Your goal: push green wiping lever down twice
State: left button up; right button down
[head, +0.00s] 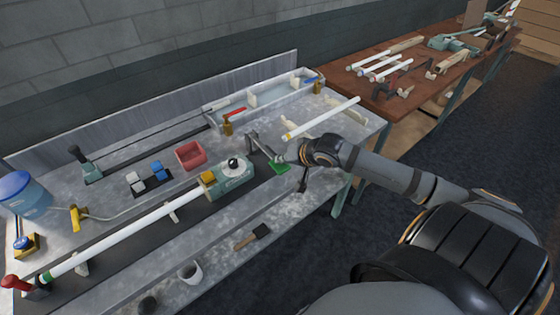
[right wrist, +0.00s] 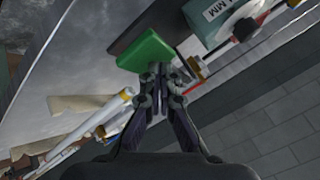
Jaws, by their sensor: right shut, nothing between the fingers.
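The green wiping lever (head: 279,167) is at the right end of the green machine (head: 233,178) on the grey bench. In the right wrist view its green pad (right wrist: 147,50) lies right at my fingertips. My right gripper (head: 279,158) is shut and empty; its fingertips (right wrist: 160,72) overlap the pad's lower edge in the wrist view. I cannot tell whether they touch it. A grey bracket arm (head: 256,142) stands just behind the lever. My left gripper is not in view.
A long white tube (head: 125,233) runs left from the machine on supports. Another tube (head: 320,118) lies to the right, near my right gripper. A red bin (head: 190,155), a blue bucket (head: 24,194) and a trough (head: 262,98) stand on the bench. A wooden table (head: 425,70) is behind.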

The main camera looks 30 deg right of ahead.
jog(key=shift+f+b, duration=0.75)
jog(key=shift+f, duration=0.5)
dwell(0.8)
jog(key=shift+r, duration=0.1)
dwell(0.4)
jog(key=shift+r+p, duration=2.65)
jog(key=shift+p, duration=0.5)
notch_tip(320, 180, up, 5)
jog(key=p, duration=0.6)
